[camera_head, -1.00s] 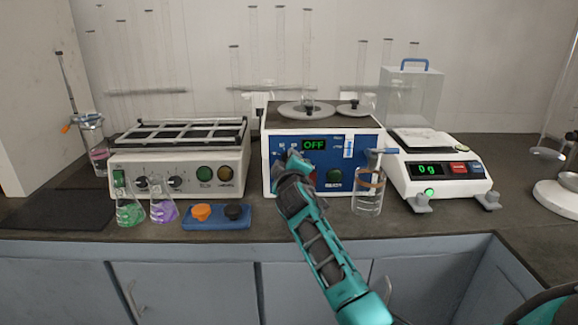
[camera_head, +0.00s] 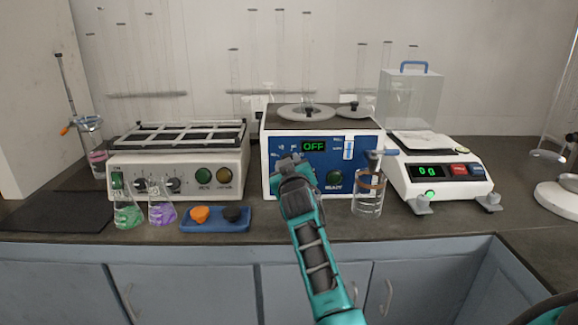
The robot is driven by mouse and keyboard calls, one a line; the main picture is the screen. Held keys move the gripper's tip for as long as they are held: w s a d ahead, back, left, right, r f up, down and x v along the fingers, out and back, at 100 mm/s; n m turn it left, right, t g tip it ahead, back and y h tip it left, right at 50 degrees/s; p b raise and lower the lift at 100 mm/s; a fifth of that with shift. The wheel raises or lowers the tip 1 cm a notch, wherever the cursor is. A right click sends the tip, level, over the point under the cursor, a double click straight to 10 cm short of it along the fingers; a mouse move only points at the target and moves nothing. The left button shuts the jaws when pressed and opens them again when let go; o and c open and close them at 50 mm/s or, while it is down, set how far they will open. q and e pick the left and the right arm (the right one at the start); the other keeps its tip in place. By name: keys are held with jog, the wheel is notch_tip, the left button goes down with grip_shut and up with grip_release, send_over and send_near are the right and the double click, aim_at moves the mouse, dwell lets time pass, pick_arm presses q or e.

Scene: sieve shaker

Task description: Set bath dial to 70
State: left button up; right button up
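The water bath (camera_head: 322,190) is a white box with a blue front panel at the back centre. Its display (camera_head: 313,146) reads OFF in green. A green button marked READY (camera_head: 333,178) is on the panel's lower right. My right gripper (camera_head: 288,160) is in front of the left part of the panel, right up against it in the picture. It and the wrist hide the dial there, so I cannot see the dial's setting. Whether its fingers are open, or touch the dial, is hidden. My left gripper is not in view.
A scale (camera_head: 443,180) reading 0 g is to the right. A shaker (camera_head: 180,172) is to the left, with two flasks and a blue tray (camera_head: 216,225) in front. The counter before the bath is narrow.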

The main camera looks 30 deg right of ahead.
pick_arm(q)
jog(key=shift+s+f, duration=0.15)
pick_arm(e)
jog(key=o, duration=1)
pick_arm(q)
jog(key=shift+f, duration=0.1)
pick_arm(e)
jog(key=shift+o, duration=0.2)
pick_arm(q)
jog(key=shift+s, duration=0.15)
pick_arm(e)
jog(key=shift+s, duration=0.1)
